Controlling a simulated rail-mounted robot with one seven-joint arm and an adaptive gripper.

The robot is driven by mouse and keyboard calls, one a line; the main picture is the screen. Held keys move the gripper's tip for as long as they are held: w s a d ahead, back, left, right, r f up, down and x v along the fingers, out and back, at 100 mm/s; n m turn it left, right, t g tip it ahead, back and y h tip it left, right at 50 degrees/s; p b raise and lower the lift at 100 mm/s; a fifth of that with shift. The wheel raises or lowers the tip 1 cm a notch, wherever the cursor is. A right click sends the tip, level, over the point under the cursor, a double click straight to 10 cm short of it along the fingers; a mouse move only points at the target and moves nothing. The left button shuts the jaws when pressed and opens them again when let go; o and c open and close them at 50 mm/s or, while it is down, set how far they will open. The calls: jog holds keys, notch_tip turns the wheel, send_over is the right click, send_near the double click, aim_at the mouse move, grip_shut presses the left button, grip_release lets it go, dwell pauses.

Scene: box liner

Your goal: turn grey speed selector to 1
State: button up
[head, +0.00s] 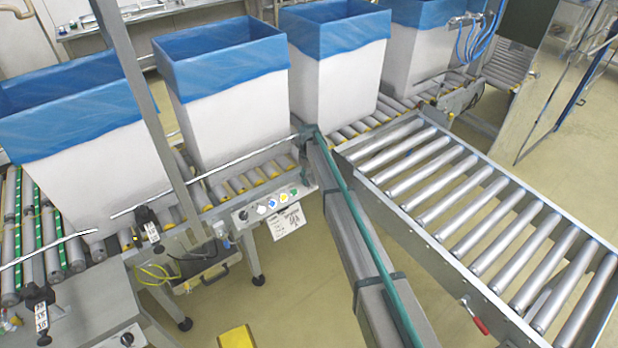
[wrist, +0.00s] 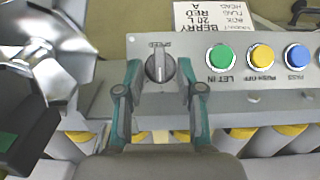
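The grey speed selector (wrist: 160,66) is a round knob with a raised grip bar on the control panel, at upper middle in the wrist view. Its bar runs roughly up and down in that view, and the marks around it are too small to read. My gripper (wrist: 159,72) is open, with one teal-and-grey finger on each side of the knob. Gaps show between the fingers and the knob, so it is not clamped. In the head view the control panel (head: 248,213) is on the conveyor's front side; I cannot make out the selector there.
Green (wrist: 222,56), yellow (wrist: 261,56) and blue (wrist: 298,55) buttons sit right of the knob in the wrist view. A paper label (wrist: 213,18) is above them, upside down. A shiny metal part (wrist: 50,55) is at left. Lined boxes (head: 225,110) stand on the rollers.

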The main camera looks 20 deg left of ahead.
jog(key=shift+f, duration=0.45)
grip_shut()
jog(key=shift+s+b, duration=0.1)
jog(key=shift+b, duration=0.25)
jog(key=n+t+b, duration=0.1)
jog(key=n+t+h+b, duration=0.1)
jog(key=n+t+b, duration=0.1)
jog(key=shift+s+a+f+n, duration=0.1)
jog(key=shift+s+n, duration=0.2)
jog(key=shift+s+n+t+h+b, duration=0.15)
jog(key=shift+n+t+h+b, duration=0.15)
jog(key=shift+n+t+b, duration=0.95)
jog(key=shift+n, duration=0.45)
